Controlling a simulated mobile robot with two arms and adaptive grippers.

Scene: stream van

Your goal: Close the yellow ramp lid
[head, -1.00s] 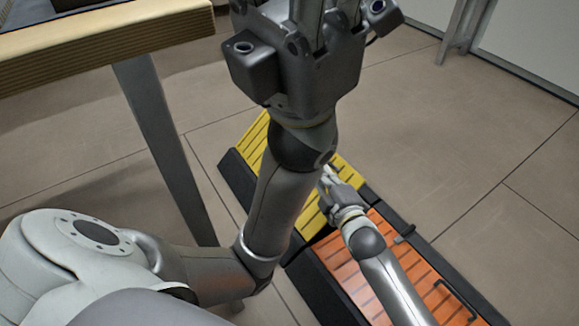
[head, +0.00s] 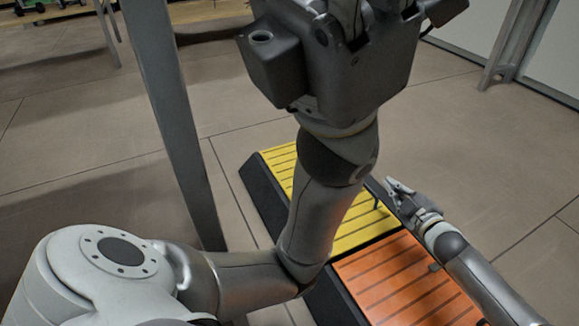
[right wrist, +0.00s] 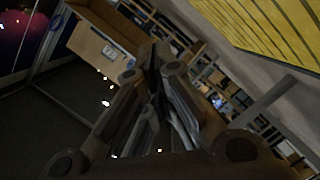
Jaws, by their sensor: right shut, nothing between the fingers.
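The yellow ramp lid (head: 352,228) is a ribbed yellow panel on a dark ramp on the floor, partly hidden behind my left arm. It looks about level with the orange panel beside it, but I cannot tell if it is fully down. Its ribs also show at upper right in the right wrist view (right wrist: 275,28). My right gripper (head: 394,186) is shut and empty, at the right edge of the yellow lid; I cannot tell if it touches. My left gripper (head: 372,12) is at the top of the head view with its fingertips cut off.
An orange ribbed panel (head: 405,280) adjoins the yellow one in front. A grey table leg (head: 170,120) stands left of the ramp. A grey upright (head: 503,45) stands at the upper right by the wall. The floor right of the ramp is clear.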

